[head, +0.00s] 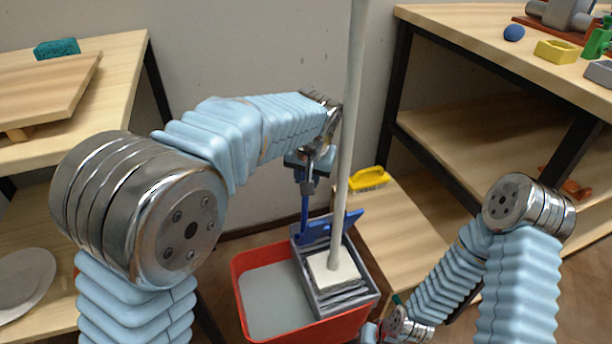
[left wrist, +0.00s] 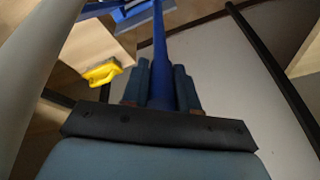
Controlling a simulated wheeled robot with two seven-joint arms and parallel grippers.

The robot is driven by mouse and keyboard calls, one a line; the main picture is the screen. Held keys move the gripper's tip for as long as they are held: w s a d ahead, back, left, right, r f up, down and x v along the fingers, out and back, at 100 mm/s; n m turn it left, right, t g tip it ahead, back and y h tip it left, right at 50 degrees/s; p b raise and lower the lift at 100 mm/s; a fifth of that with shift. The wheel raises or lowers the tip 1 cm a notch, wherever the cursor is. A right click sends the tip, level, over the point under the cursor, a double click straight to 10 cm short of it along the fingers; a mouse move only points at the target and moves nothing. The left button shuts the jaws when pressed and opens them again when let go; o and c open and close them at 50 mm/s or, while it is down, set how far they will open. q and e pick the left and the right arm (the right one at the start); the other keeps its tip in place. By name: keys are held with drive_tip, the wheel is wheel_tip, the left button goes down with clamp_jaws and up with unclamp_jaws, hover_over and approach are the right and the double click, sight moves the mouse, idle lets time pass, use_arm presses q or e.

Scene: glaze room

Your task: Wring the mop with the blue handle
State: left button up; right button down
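A mop with a pale grey pole (head: 350,110) stands nearly upright. Its flat whitish head (head: 333,268) sits in the grey wringer (head: 312,285) on the right part of a red bucket (head: 245,310). A blue handle (head: 304,210) rises from the wringer's blue plate (head: 345,224). My left gripper (head: 306,180) is at the handle's upper end, just left of the pole. In the left wrist view the handle (left wrist: 160,60) runs between its fingers (left wrist: 161,88), which close on both sides. My right gripper (head: 385,332) is low, by the bucket's right front corner; its fingers are unclear.
A yellow brush (head: 368,179) lies on a low wooden board (head: 395,225) behind the bucket on the right. A wooden shelf unit (head: 440,120) stands at right, with a blue ball (head: 514,33) on top. A wooden table (head: 125,60) with a teal sponge (head: 57,48) stands at left.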

use_arm(q)
drive_tip(key=o, duration=0.4)
drive_tip(key=shift+d, duration=0.1)
